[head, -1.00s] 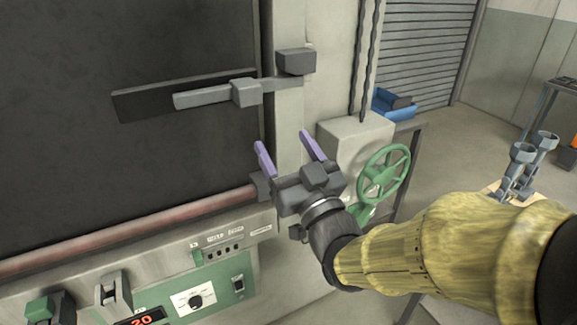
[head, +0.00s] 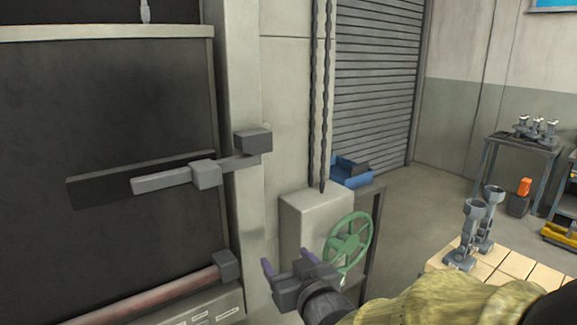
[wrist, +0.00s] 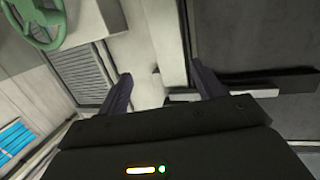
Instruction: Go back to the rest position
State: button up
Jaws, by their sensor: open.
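My gripper (head: 287,266) is low in the head view, in front of the furnace's right-hand frame and to the left of the green handwheel (head: 347,244). Its two purple fingers stand apart with nothing between them. In the wrist view the gripper (wrist: 160,88) also shows spread fingers and an empty gap. The dark furnace door (head: 90,120) fills the left of the head view. A grey latch bar (head: 165,182) lies across the door and reaches a dark block on the frame. The gripper is below the latch bar and apart from it.
A grey box (head: 312,215) stands behind the handwheel, close to my gripper. A blue bin (head: 350,172) sits behind it. A pallet-like table (head: 510,268) with metal castings (head: 470,230) is at right. Open floor (head: 430,205) lies between them.

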jog(key=s+d+f+m+g+h+p, duration=0.2)
jog(key=s+d+f+m+g+h, duration=0.2)
jog(key=s+d+f+g, duration=0.8)
jog(key=d+f+h, duration=0.2)
jog(key=d+f, duration=0.1)
jog(key=d, duration=0.1)
jog(key=shift+s+f+m, duration=0.3)
jog(key=shift+s, duration=0.05)
jog(key=shift+w, duration=0.15)
dwell(1.1)
